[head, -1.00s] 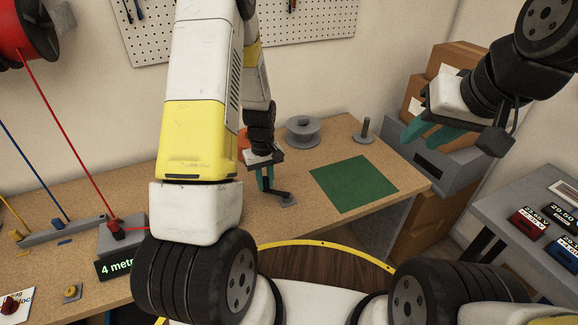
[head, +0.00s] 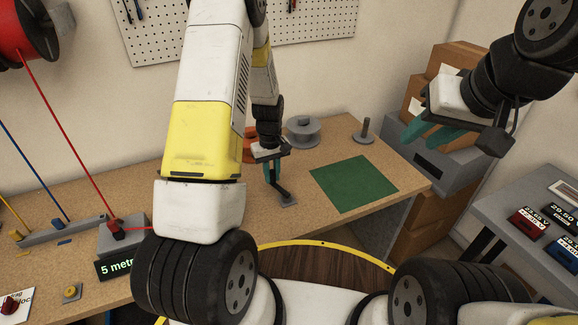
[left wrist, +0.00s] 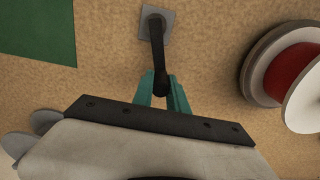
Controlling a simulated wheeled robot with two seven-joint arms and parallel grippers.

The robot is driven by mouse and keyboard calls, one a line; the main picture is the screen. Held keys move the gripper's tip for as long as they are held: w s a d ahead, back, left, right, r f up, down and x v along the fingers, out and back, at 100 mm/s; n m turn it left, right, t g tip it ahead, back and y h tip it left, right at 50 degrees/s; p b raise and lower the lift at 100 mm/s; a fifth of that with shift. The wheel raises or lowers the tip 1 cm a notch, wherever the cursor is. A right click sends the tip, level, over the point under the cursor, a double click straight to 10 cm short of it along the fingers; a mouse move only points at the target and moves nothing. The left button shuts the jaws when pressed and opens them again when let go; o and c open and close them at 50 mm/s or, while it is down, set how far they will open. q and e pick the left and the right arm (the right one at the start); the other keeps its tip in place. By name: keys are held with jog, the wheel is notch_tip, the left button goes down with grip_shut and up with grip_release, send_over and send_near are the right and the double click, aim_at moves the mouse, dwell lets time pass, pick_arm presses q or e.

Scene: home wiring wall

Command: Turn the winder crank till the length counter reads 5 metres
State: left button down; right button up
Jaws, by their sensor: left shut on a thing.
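The winder crank (head: 283,195) is a dark arm on a small grey plate near the bench's front edge. It also shows in the left wrist view (left wrist: 158,50), running from its plate down between the teal fingers. My left gripper (head: 272,174) is shut on the crank's handle end. My right gripper (head: 428,132) is raised at the right, empty, with its teal fingers apart.
A red-wound spool (left wrist: 288,74) lies close beside my left gripper. A grey spool (head: 303,131), a peg (head: 366,131) and a green mat (head: 353,184) are on the bench. Red wire (head: 75,135) runs from the red reel (head: 18,30) to a grey guide block (head: 124,236).

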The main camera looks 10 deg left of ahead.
pick_arm(q)
jog(key=shift+w+d, duration=0.15)
jog(key=shift+d, duration=0.25)
jog(key=shift+w+d, duration=0.3)
jog(key=shift+d, duration=0.1)
jog(key=c, duration=1.2)
grip_release()
jog(key=shift+w, duration=0.1)
jog(key=shift+c, duration=0.2)
